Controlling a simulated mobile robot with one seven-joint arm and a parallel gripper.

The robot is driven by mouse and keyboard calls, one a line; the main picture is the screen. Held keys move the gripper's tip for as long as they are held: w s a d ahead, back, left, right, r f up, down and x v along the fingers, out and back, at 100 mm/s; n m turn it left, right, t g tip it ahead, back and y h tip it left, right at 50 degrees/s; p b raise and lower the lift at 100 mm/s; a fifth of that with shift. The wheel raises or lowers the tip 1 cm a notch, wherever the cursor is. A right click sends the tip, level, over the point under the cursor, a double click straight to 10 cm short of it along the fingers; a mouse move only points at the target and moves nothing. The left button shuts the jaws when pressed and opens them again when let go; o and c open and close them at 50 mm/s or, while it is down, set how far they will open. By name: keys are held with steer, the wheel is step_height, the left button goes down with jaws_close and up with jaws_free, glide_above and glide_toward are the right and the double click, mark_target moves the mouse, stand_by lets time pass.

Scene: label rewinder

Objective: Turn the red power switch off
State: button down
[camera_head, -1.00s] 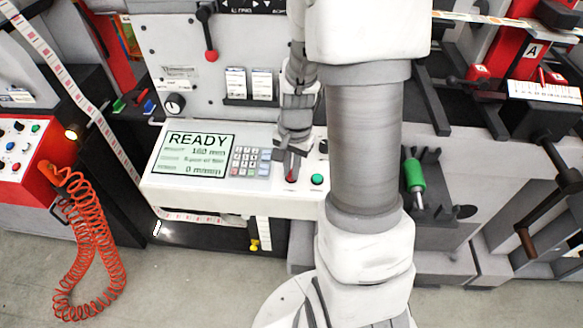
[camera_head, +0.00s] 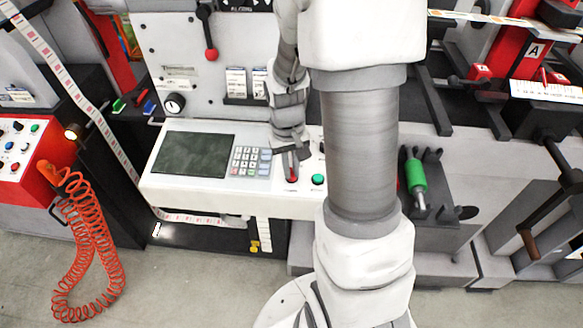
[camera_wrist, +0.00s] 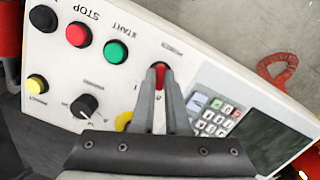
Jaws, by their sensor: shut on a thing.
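The red power switch (camera_wrist: 160,69) is on the white control panel (camera_wrist: 125,22), between the green START button and the keypad in the wrist view. My gripper (camera_wrist: 160,88) is shut on it, with the two fingertips close on either side of the red part. In the head view my gripper (camera_head: 291,164) reaches down to the panel, and a bit of the red switch (camera_head: 292,180) shows below the fingertips. The display (camera_head: 195,155) on the panel is dark and blank. The switch's lower part is hidden by the fingers.
The keypad (camera_wrist: 215,118) is close beside the fingers. On their other side are the green START button (camera_wrist: 116,51), the red STOP button (camera_wrist: 78,34) and a black knob (camera_wrist: 84,105).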

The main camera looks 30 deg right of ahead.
steer(key=shift+n, duration=0.5)
steer(key=c, duration=0.9)
jaws_free()
steer(key=r, duration=0.5)
steer(key=r+p, duration=0.1)
steer(key=r, duration=0.5)
steer(key=a+r, duration=0.1)
steer(key=r, duration=0.5)
steer(key=shift+w+r+p, duration=0.1)
steer(key=shift+r+p, duration=0.1)
steer(key=shift+p, duration=0.2)
steer(key=s+a+r+t, duration=0.2)
steer(key=s+a, duration=0.1)
steer(key=s, duration=0.1)
steer(key=s+a+r+n+t, duration=0.1)
steer(key=s+a+r, duration=0.1)
steer(key=s+a, duration=0.1)
steer(key=s+a+r+t, duration=0.2)
steer(key=s+a, duration=0.1)
steer(key=s, duration=0.2)
steer(key=shift+s+a+r+n+t+y, duration=0.1)
steer(key=shift+s+a+n+t+y, duration=0.15)
steer(key=shift+s+n+t+y, duration=0.05)
